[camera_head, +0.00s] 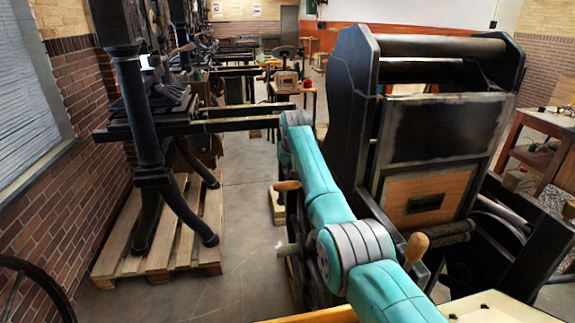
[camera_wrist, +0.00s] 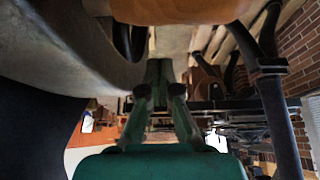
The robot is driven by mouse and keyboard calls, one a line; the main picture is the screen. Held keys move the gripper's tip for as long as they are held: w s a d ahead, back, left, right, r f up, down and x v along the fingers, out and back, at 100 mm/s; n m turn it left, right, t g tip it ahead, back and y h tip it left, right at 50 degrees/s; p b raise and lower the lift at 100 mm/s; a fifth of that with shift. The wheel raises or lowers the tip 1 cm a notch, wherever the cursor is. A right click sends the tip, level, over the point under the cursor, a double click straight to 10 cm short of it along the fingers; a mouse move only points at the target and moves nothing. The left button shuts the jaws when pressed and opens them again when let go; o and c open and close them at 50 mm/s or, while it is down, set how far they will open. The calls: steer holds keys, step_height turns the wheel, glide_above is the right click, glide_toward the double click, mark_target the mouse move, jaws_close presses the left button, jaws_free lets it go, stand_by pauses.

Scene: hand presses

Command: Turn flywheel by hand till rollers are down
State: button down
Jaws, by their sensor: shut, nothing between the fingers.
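The black press (camera_head: 350,85) stands right of centre in the head view. A long roller (camera_head: 440,47) lies across its top and a darker one (camera_head: 450,232) sits lower down. A wooden handle (camera_head: 287,185) sticks out left of my teal arm; a second (camera_head: 417,245) stands right of it. My arm hides much of the press's near side, and my gripper is hidden there. In the wrist view my gripper (camera_wrist: 159,75) is shut and empty. A grey curved metal part, apparently the flywheel (camera_wrist: 65,40), fills the upper left. A wooden handle (camera_wrist: 180,8) crosses the top edge, close to the camera.
Another dark press (camera_head: 130,100) stands on a wooden pallet (camera_head: 185,235) at left, by the brick wall. Bare floor (camera_head: 240,200) runs between the presses. A red-brown table (camera_head: 540,125) stands at the right, and a yellow-edged surface (camera_head: 490,306) is at the bottom.

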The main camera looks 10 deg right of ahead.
steer(key=shift+s+f, duration=0.35)
steer(key=shift+s, duration=0.6)
steer(key=shift+s+f, duration=0.3)
steer(key=shift+s, duration=0.6)
